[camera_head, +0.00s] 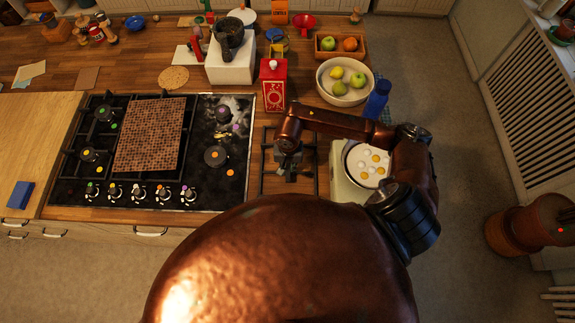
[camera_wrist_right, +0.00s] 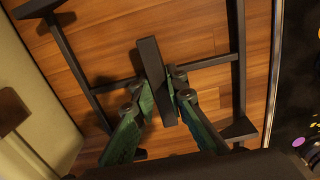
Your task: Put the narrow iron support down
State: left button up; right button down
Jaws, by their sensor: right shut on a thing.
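The narrow iron support (camera_head: 263,160) is a dark open frame over the wooden counter, just right of the stove. My right gripper (camera_head: 290,165) is over its middle. In the right wrist view, the green fingers of my right gripper (camera_wrist_right: 168,100) are closed around the support's short central bar (camera_wrist_right: 150,62). Its long side bars and crosspieces spread out around the fingers. The support is flat and close above or on the wood; I cannot tell whether its feet touch. My arm hides part of it in the head view. My left gripper is not in view.
The stove (camera_head: 205,180) with a brown tiled plate (camera_head: 150,135) stands close on the left. A pan of eggs (camera_head: 350,160) on a pale block is close on the right. A red canister (camera_head: 273,88) and a fruit bowl (camera_head: 340,96) stand behind.

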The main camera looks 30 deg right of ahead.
aim_at(288, 168)
jog(key=shift+a+f+b, duration=0.1)
jog(key=shift+f+b, duration=0.05)
jog(key=shift+b, duration=0.15)
jog(key=c, duration=1.9)
grip_release()
jog(key=shift+c, duration=0.2)
jog(key=shift+r, duration=0.35)
notch_tip(288, 168, up, 10)
jog(key=b, duration=0.2)
jog(key=shift+r+b, duration=0.15)
jog(key=shift+b, duration=0.15)
jog(key=shift+r, duration=0.6)
